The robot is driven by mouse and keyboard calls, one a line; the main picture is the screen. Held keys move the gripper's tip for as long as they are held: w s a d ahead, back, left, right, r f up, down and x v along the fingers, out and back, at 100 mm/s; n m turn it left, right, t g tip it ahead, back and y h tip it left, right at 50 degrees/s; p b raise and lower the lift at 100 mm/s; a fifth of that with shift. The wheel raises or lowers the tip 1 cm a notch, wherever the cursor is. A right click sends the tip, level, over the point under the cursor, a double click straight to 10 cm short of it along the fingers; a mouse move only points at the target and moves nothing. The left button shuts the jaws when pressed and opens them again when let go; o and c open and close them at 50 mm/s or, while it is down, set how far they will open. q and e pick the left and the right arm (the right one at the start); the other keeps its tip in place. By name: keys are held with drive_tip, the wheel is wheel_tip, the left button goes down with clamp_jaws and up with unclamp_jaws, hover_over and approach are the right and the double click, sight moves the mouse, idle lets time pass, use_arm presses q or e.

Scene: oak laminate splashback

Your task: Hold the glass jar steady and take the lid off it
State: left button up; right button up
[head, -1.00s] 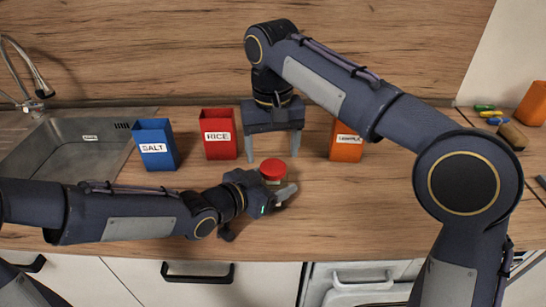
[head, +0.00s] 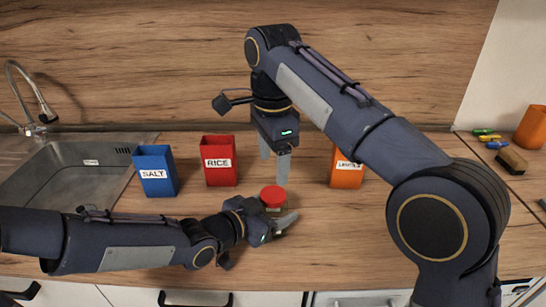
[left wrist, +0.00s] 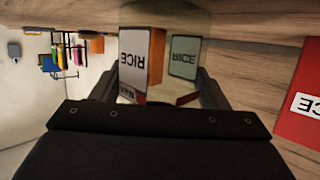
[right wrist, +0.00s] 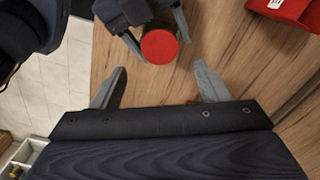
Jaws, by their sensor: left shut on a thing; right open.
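The glass jar (head: 275,208) stands on the counter with its round red lid (head: 273,195) on top. My left gripper (head: 279,221) is shut on the jar from the side, below the lid. In the left wrist view, lettering shows around the see-through glass between its fingers. My right gripper (head: 274,161) points down above the jar, open and empty, its fingertips apart from the lid. In the right wrist view the red lid (right wrist: 160,46) lies ahead of the open fingers (right wrist: 160,72), centred between them. Much of the jar is hidden by my left gripper and the lid.
A blue SALT box (head: 156,171), a red RICE box (head: 219,161) and an orange box (head: 346,170) stand behind the jar. The sink (head: 70,165) is at the left. The front counter is partly clear.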

sight(273, 194)
drive_tip(key=shift+f, duration=3.95)
drive_tip(key=c, duration=1)
drive_tip(key=n, duration=1.3)
drive_tip(key=shift+r, duration=0.1)
drive_tip(key=o, duration=1.1)
drive_tip(key=shift+c, duration=0.2)
